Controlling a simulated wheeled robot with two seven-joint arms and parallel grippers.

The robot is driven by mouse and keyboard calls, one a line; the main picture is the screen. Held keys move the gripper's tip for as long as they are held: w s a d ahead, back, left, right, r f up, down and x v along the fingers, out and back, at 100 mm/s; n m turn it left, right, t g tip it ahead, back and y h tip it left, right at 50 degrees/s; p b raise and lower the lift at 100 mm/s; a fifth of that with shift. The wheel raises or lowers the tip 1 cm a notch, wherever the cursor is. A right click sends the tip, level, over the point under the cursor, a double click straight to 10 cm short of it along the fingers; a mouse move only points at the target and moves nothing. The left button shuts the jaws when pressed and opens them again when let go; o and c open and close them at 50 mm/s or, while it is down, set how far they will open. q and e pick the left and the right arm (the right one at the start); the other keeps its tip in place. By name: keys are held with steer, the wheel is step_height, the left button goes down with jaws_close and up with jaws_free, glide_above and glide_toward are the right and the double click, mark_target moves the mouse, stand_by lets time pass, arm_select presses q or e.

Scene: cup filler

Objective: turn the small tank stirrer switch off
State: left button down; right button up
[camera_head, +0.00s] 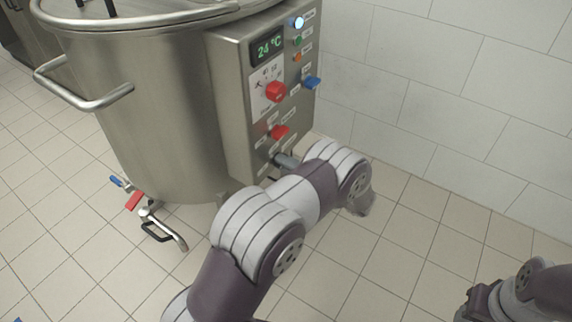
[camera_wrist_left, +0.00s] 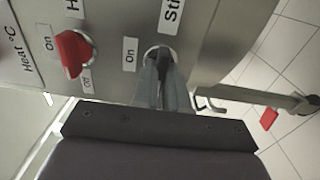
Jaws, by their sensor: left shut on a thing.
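The stirrer switch (camera_wrist_left: 162,56) is a small dark knob in a round pale mount on the tank's control box, by a cut-off label starting "Sti" and an "On" label. In the left wrist view, my left gripper (camera_wrist_left: 165,78) is shut on this knob, its fingers on both sides. The handle points roughly up that picture, towards the "Sti" label. In the head view, my left gripper (camera_head: 283,160) reaches the bottom of the control box (camera_head: 232,110), and the knob is largely hidden. Any "Off" label of this switch is hidden.
Above it sit a red heat switch (camera_head: 279,132), a larger red knob (camera_head: 275,91) and a blue handle (camera_head: 312,82). The steel tank (camera_head: 160,110) has a side handle and a low drain pipe with valve.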

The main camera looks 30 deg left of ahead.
arm_select(q)
steer(key=shift+f, duration=0.1)
stand_by(0.3)
steer(key=c, duration=1.2)
jaws_free()
steer(key=shift+o, duration=0.2)
steer(key=shift+d, duration=0.1)
steer(key=s+d+p, duration=0.1)
steer(key=d+p, duration=0.1)
steer(key=d, duration=1)
steer(key=shift+d+p, duration=0.25)
steer(key=shift+p, duration=0.1)
